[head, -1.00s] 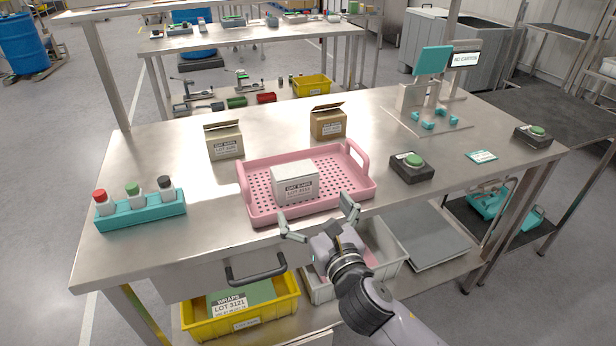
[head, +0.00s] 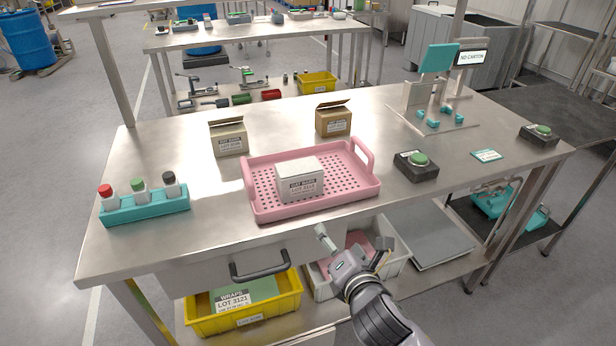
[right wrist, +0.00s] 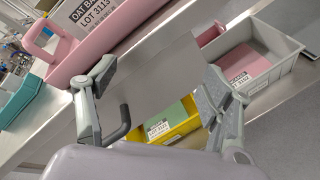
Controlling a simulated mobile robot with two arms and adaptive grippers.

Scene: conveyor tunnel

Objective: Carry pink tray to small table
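The pink tray (head: 262,212) lies flat on the steel workbench near its front edge, a raised handle at each short end. A white carton (head: 299,181) labelled LOT 3113 sits in it. My right gripper (head: 352,240) is in front of the bench edge, below and apart from the tray. In the right wrist view its two fingers (right wrist: 160,90) are spread wide with nothing between them, and the tray (right wrist: 110,38) shows beyond at upper left. My left gripper is not in view. I cannot tell which surface is the small table.
On the bench stand a teal bottle rack (head: 146,206), two open cartons (head: 229,138) (head: 333,118), a green button box (head: 416,166) and a teal fixture (head: 432,116). Below are a yellow bin (head: 245,316) and a grey bin (head: 322,287). A dark-topped table (head: 560,118) stands at right.

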